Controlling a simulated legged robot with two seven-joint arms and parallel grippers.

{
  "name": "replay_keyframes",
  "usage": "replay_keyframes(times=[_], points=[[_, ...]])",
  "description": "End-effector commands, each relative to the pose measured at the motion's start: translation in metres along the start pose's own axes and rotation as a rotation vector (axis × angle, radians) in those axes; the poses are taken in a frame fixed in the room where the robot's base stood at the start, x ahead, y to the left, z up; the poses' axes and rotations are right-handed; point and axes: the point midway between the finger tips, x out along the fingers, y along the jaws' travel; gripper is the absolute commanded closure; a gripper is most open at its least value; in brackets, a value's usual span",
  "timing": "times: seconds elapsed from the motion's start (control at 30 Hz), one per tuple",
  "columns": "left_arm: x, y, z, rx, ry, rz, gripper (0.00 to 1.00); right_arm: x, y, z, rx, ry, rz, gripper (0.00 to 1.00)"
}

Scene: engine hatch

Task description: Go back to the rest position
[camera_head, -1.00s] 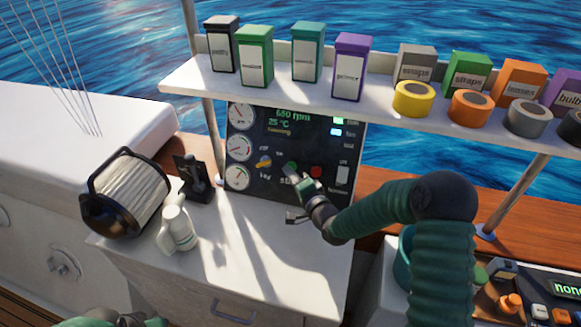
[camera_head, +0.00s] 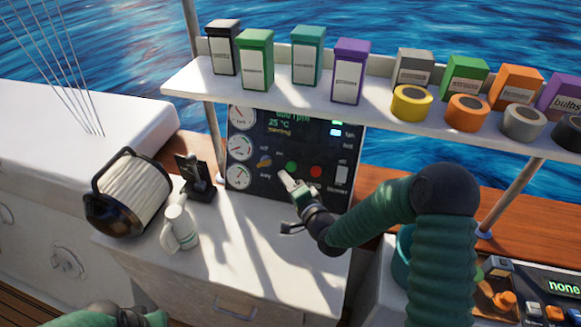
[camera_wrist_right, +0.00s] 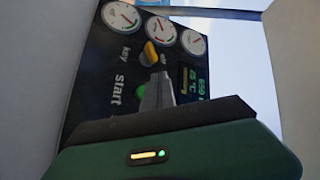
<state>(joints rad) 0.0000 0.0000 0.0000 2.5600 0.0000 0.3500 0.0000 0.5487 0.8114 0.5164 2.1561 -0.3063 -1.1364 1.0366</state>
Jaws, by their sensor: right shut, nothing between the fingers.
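The dark engine panel (camera_head: 265,184) has gauges, a yellow key switch (camera_head: 264,162), a green start button (camera_head: 291,167) and a red button (camera_head: 316,171). My right gripper (camera_head: 285,176) is shut and empty in front of the panel, just below the green button in the head view. In the right wrist view its fingers (camera_wrist_right: 155,92) point at the panel, with the key switch (camera_wrist_right: 150,53) beyond and the green button partly hidden beside them. Only part of my left arm (camera_head: 120,317) shows at the bottom left edge; its fingertips are not seen.
A shelf (camera_head: 300,105) with several boxes and tape rolls hangs above the panel. The counter's middle is clear.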

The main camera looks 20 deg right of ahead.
Motion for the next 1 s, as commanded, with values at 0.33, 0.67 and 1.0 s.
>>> replay_keyframes(times=[0.33, 0.67, 1.0], points=[[0.000, 0.000, 0.000, 0.000, 0.000, 0.000, 0.64, 0.000, 0.000, 0.000, 0.000, 0.000, 0.000, 1.00], [-0.007, 0.000, -0.002, 0.000, 0.000, 0.000, 0.64, -0.031, 0.022, 0.031, -0.348, -0.171, 0.264, 1.00], [-0.020, 0.000, -0.005, 0.000, 0.000, 0.000, 0.64, -0.252, 0.055, 0.048, -1.000, -0.834, 0.873, 1.00]])
